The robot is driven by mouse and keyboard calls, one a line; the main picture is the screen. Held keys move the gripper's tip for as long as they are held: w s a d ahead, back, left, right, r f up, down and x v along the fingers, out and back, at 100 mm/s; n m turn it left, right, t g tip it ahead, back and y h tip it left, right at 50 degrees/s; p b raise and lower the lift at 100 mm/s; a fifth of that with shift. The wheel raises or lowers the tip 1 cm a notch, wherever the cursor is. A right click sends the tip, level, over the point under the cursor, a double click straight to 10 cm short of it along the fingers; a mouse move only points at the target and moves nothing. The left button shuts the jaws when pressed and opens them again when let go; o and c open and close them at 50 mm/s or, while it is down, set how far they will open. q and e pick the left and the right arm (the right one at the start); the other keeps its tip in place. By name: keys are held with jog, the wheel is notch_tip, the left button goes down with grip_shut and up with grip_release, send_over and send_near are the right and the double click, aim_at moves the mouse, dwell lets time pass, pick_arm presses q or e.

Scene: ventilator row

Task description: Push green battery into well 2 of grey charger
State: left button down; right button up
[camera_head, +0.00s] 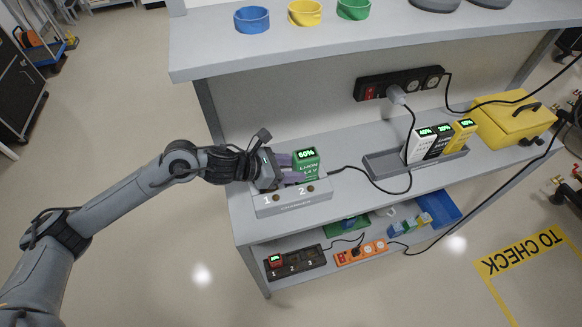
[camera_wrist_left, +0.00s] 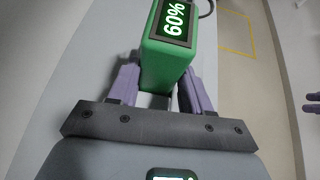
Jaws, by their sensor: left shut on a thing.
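The grey charger (camera_head: 290,205) sits on the bench at the left, with wells marked 1 and 2. The green battery (camera_head: 306,163) stands upright at well 2, its display reading 60%. My left gripper (camera_head: 291,170) reaches in from the left and is shut on the battery, purple fingers on either side. The battery also shows between the fingers in the left wrist view (camera_wrist_left: 166,62). Its lower end is hidden by the gripper, so I cannot tell how deep it sits. Two small purple fingertips, likely my right gripper (camera_wrist_left: 311,103), show apart at that view's right edge.
A second charger (camera_head: 382,165) holds white, black and yellow batteries. A yellow case (camera_head: 512,120) stands at the right, a power strip (camera_head: 400,83) behind. Cables cross the bench. The upper shelf (camera_head: 300,47) overhangs the back; the lower shelf holds a black charger (camera_head: 295,263).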

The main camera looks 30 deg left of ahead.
pick_arm(q)
jog(key=shift+a+f, duration=0.1)
jog(key=shift+f, duration=0.1)
jog(key=shift+c, duration=2.1)
grip_release()
